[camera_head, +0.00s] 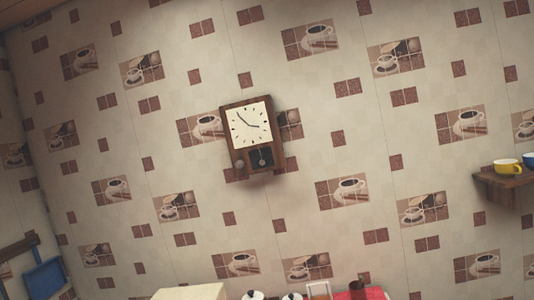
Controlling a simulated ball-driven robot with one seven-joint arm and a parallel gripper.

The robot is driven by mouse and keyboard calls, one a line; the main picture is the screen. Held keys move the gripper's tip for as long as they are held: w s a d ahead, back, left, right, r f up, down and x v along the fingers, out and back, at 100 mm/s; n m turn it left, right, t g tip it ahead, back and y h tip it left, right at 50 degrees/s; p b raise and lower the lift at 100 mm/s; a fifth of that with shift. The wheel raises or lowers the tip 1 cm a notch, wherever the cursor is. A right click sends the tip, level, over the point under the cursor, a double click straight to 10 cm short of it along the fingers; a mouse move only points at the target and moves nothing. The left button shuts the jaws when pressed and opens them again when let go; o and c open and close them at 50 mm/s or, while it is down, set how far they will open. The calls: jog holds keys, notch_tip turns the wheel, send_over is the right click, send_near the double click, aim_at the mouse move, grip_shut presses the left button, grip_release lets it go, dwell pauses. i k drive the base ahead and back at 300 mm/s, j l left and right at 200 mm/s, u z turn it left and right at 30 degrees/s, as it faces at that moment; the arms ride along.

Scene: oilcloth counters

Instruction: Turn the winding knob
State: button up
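A wooden wall clock (252,135) with a pale square face hangs on the patterned wall, near the middle of the view. The picture is tilted, so the clock leans slightly. Below its face are a dark window with a small pendulum and, to the left, a small round knob (239,164). The knob is small and its turn position cannot be told. My gripper is not in view.
A wooden shelf (506,184) with a yellow cup (507,166) and a blue cup (530,159) is at the right edge. A blue chair (45,277) stands at lower left. Along the bottom edge are a cream box (190,292) and white lidded pots (254,295). The wall around the clock is clear.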

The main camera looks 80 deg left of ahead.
aim_at(239, 165)
jog(key=u, duration=2.25)
